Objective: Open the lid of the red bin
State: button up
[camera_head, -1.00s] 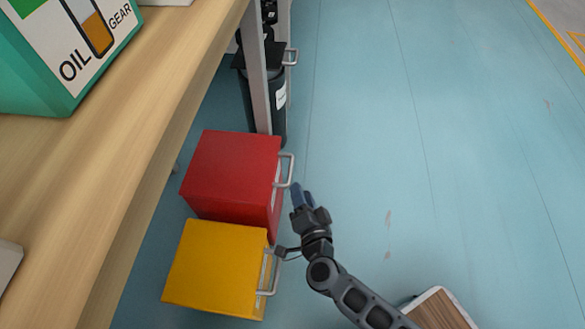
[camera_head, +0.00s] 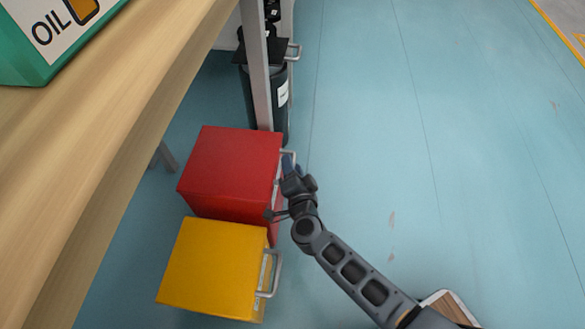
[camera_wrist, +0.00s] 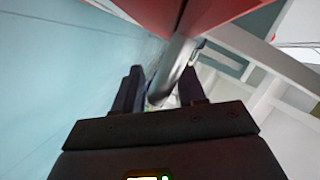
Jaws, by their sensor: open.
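The red bin (camera_head: 232,170) stands on the floor beside the workbench, its lid closed in the head view. Its grey bar handle (camera_head: 290,156) is on the right side and partly hidden by my gripper. My gripper (camera_head: 289,165) is at that handle with open jaws. In the wrist view, the red bin (camera_wrist: 205,12) fills the top. The handle (camera_wrist: 172,72) comes down from it, and its lower end appears between the fingers of my gripper (camera_wrist: 160,92). I cannot tell whether the fingers touch it.
A yellow bin (camera_head: 212,265) with a similar handle stands in front of the red bin. A dark cylindrical bin (camera_head: 281,100) and a grey post (camera_head: 257,75) are behind. The wooden bench (camera_head: 110,130) is at left. The blue floor (camera_head: 430,150) to the right is clear.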

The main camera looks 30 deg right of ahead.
jog(key=shift+c, duration=0.5)
grip_shut()
